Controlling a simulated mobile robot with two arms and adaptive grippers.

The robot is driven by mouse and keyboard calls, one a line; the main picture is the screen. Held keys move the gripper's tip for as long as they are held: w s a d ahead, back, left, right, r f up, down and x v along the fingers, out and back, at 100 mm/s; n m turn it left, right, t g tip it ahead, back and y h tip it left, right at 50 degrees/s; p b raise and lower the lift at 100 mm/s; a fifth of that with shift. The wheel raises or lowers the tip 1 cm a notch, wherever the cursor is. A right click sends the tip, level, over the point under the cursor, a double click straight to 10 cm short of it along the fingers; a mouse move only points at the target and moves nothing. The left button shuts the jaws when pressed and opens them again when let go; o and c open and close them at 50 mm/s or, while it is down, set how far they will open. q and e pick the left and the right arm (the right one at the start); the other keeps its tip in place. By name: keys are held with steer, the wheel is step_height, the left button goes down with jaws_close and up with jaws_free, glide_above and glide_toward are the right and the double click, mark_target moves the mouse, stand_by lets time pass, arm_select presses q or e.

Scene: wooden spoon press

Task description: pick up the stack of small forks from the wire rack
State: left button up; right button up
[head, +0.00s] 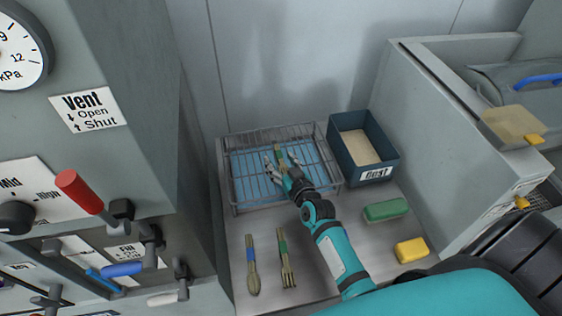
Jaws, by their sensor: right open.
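The wire rack (232,185) stands at the back of the metal counter, with a light blue surface inside it. A slim wooden piece with a green band (280,150), seemingly the stack of small forks, is in the rack. My right gripper (277,161) is over the rack with its fingers spread open, around or just above this piece. I cannot tell if they touch it. The gripper hides the piece's near part. My left gripper is not in view.
A wooden spoon with a blue band (251,265) and a fork with a green band (286,260) lie in front of the rack. A dark dust bin (374,176) stands right of the rack. A green block (386,210) and a yellow block (411,250) lie nearer. A control panel (90,190) rises at left.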

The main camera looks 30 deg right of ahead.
steer(key=shift+s, duration=0.1)
steer(key=shift+c, duration=0.2)
steer(key=c, duration=1.1)
jaws_close()
steer(key=shift+r, duration=0.1)
